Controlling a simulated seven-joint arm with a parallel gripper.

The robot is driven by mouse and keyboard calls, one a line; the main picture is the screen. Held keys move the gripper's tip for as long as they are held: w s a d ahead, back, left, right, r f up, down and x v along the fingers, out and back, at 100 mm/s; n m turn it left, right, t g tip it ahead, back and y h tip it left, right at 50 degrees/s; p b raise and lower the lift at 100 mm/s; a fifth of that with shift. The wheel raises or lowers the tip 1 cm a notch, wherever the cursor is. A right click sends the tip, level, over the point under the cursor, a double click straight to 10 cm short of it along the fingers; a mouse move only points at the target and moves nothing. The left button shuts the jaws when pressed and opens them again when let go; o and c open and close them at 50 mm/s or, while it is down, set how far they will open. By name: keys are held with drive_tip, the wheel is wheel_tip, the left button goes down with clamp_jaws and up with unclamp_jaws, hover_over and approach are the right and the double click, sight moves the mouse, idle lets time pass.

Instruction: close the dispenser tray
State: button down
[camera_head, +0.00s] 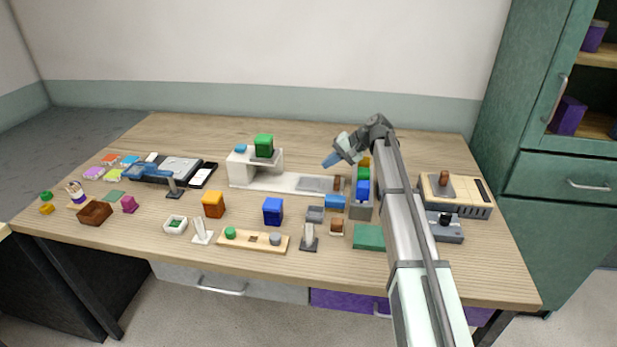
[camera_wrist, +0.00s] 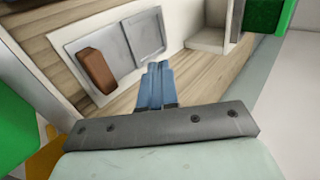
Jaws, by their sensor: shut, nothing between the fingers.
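A white dispenser-like unit (camera_head: 241,172) stands at the back middle of the table, with a green block (camera_head: 264,143) on top. A flat white base (camera_head: 290,184) extends right from it, with grey plates (camera_head: 314,184) on it. A brown block (camera_head: 339,184) sits on the base's right end; it also shows on a grey plate in the wrist view (camera_wrist: 95,70). I cannot tell which part is the dispenser tray. My gripper (camera_head: 328,162) has blue fingers, shut and empty, above and behind the base. The fingers (camera_wrist: 157,84) point toward the plates in the wrist view.
A grey bin (camera_head: 361,212) with blue and other blocks stands beside my arm. A blue piece (camera_head: 335,201) lies before the base. Orange (camera_head: 213,205) and blue (camera_head: 273,211) blocks stand in front. The wood behind the base is clear.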

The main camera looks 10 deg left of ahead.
sight(300, 182)
drive_tip(key=shift+s+d+r, duration=0.1)
drive_tip(key=shift+s, duration=0.2)
drive_tip(key=x, duration=0.9)
drive_tip(key=shift+s+a, duration=0.1)
drive_tip(key=shift+a, duration=0.2)
drive_tip(key=a, duration=0.7)
drive_tip(key=shift+a, duration=0.4)
drive_tip(key=shift+d, duration=0.1)
